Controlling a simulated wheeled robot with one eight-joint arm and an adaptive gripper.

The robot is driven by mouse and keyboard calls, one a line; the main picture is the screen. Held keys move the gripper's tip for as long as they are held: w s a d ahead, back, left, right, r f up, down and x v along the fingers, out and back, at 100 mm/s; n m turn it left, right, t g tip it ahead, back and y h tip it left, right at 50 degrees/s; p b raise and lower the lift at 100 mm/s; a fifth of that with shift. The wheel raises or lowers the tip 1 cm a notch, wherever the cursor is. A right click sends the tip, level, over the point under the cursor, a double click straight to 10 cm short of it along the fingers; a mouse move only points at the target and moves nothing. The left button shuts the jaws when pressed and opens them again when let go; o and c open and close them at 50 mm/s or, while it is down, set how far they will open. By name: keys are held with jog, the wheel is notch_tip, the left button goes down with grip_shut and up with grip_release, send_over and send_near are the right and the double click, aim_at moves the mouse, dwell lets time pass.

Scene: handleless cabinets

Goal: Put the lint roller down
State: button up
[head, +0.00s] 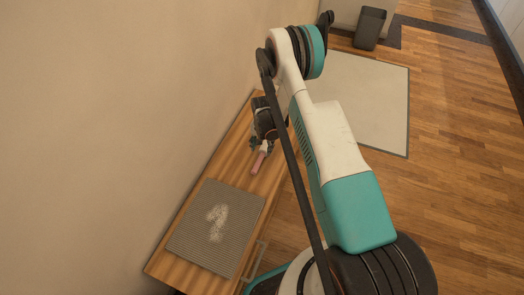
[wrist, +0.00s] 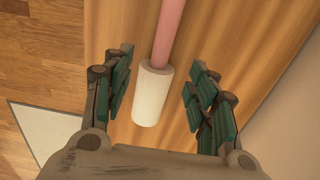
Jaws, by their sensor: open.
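The lint roller has a pink handle (head: 258,163) and a white roll, and it lies on the wooden cabinet top (head: 232,150) in the head view. In the wrist view, the lint roller's white roll (wrist: 152,93) lies between my fingers, with the pink handle running away toward the top. My gripper (wrist: 158,85) is open, with a gap between each green-padded finger and the roller. In the head view, my gripper (head: 262,142) is over the far part of the cabinet top, at the roller's white end, partly hidden by my arm.
A grey ribbed mat (head: 190,238) with a pale, fuzzy patch (head: 217,222) lies on the near part of the cabinet top. A beige wall (head: 90,110) runs along the left. A pale rug (head: 370,95) and a dark bin (head: 369,28) are on the wooden floor beyond.

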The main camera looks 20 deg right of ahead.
notch_tip(320, 180, up, 6)
jog(key=p, duration=0.1)
notch_tip(320, 180, up, 19)
jog(key=n+t, duration=0.2)
send_over(262, 154)
jog(key=a, duration=0.2)
jog(key=s+a+r+n+t, duration=0.15)
jog(key=s+r, duration=0.25)
jog(key=r, duration=0.9)
jog(key=s+a+r+n+t, duration=0.1)
jog(key=s+a+r+n, duration=0.25)
jog(key=s+r, duration=0.8)
jog(key=s+a+r+n+t, duration=0.1)
jog(key=s+a+n+t, duration=0.1)
jog(key=s, duration=1.2)
jog(key=shift+a+r+t, duration=0.35)
jog(key=shift+r, duration=0.05)
jog(key=shift+o, duration=0.4)
jog(key=shift+w, duration=0.1)
